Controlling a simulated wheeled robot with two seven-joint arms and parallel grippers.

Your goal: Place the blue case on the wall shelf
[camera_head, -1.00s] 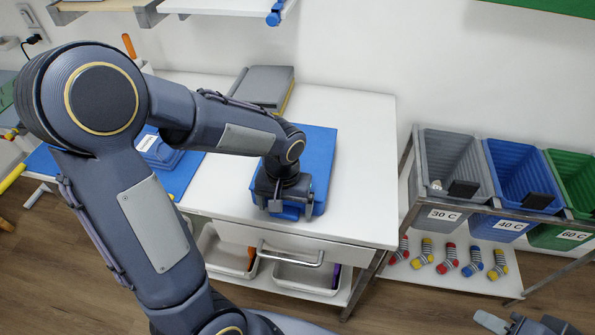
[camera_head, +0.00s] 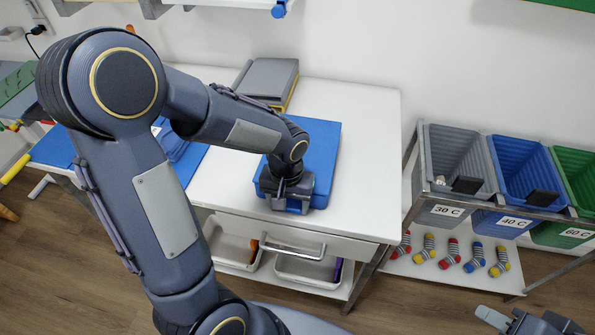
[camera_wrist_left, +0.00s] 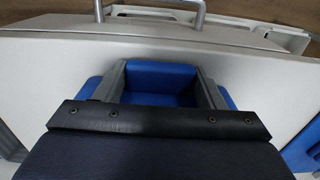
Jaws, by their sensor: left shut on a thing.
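The blue case (camera_head: 322,150) lies flat on the white table, its near side partly hidden by my left gripper. My left gripper (camera_head: 288,203) is at the case's near edge. In the left wrist view my left gripper (camera_wrist_left: 165,85) has its two fingers on either side of a blue part of the case (camera_wrist_left: 160,75), shut on it. The wall shelf (camera_head: 228,2) is at the top edge of the head view, only its front part showing. My right gripper (camera_head: 535,322) is at the bottom right corner, partly cut off, its jaws unclear.
A grey case (camera_head: 268,78) lies at the back of the table (camera_head: 365,190). Another blue case (camera_head: 180,142) is behind my left arm. Grey (camera_head: 452,160), blue (camera_head: 525,178) and green (camera_head: 580,180) bins stand at right. The table right of the held case is clear.

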